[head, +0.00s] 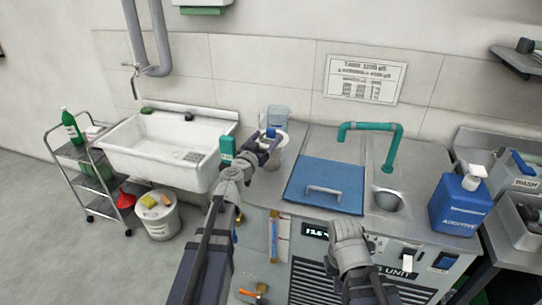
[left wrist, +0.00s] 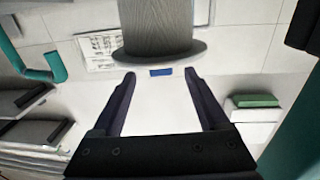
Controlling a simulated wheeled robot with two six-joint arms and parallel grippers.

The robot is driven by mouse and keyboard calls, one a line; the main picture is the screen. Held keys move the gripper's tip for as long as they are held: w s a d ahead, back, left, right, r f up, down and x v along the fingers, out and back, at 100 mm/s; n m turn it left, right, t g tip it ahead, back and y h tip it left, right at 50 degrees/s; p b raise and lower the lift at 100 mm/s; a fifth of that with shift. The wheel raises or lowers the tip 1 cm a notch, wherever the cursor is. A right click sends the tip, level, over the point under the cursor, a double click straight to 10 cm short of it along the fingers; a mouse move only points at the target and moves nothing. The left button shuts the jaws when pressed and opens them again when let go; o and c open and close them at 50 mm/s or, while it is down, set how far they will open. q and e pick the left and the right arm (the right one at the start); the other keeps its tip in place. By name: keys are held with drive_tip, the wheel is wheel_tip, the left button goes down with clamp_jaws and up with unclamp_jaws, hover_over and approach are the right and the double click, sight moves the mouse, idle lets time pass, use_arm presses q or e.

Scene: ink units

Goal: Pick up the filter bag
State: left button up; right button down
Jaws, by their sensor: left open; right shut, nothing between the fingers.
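A grey cylinder with a flat rim, which looks like the filter bag (head: 274,161), stands on the counter between the sink and the blue lid. It also shows large at the top of the left wrist view (left wrist: 157,28), where the picture is upside down. My left gripper (head: 268,141) is open at its rim end, and its fingers show in the left wrist view (left wrist: 160,90) with no clear hold on it. A small blue patch (left wrist: 161,72) shows just past the rim. My right gripper (head: 348,250) is shut and empty in front of the unit.
The blue lid (head: 325,186) with a handle, teal tap (head: 369,128) and blue additive bottle (head: 461,203) are to the right. The white sink (head: 158,152) is at left.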

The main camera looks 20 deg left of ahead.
sight(270, 132)
use_arm(q)
drive_tip(key=w, duration=0.5)
drive_tip(key=shift+d, duration=0.25)
drive_tip(key=shift+s, duration=0.1)
clamp_jaws()
idle(0.5)
